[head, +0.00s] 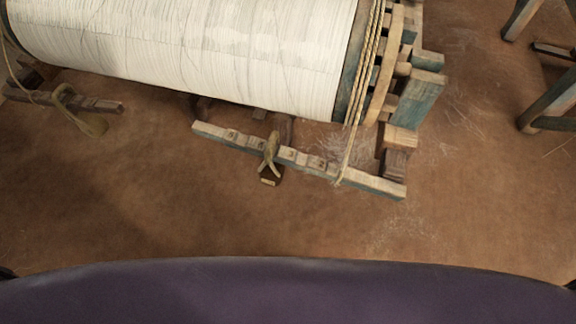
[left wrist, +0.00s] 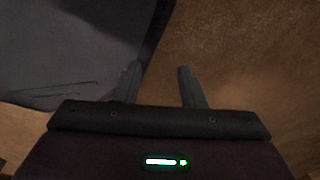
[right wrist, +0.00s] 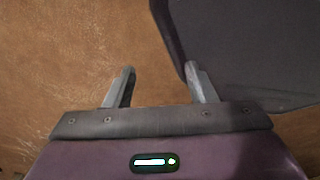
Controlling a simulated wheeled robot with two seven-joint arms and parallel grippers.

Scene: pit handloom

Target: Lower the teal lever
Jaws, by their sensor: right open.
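A long wooden bar with worn teal paint on its side, which looks like the teal lever (head: 218,133), lies slantwise below the white warp roll in the head view. It has several notched blocks along its top. A rope from the roll's right end reaches the bar near its right end. A cloth or cord knot (head: 269,151) hangs over its middle. I cannot tell its height above the floor. My left gripper (left wrist: 156,85) is open and empty over brown floor. My right gripper (right wrist: 160,84) is open and empty over brown floor. Neither gripper shows in the head view.
The white warp roll (head: 200,45) fills the upper left. A teal-painted post (head: 418,100) stands at its right end. A second short bar with a cord loop (head: 95,103) is at the left. Wooden legs (head: 550,100) stand at upper right. The floor in front is clear.

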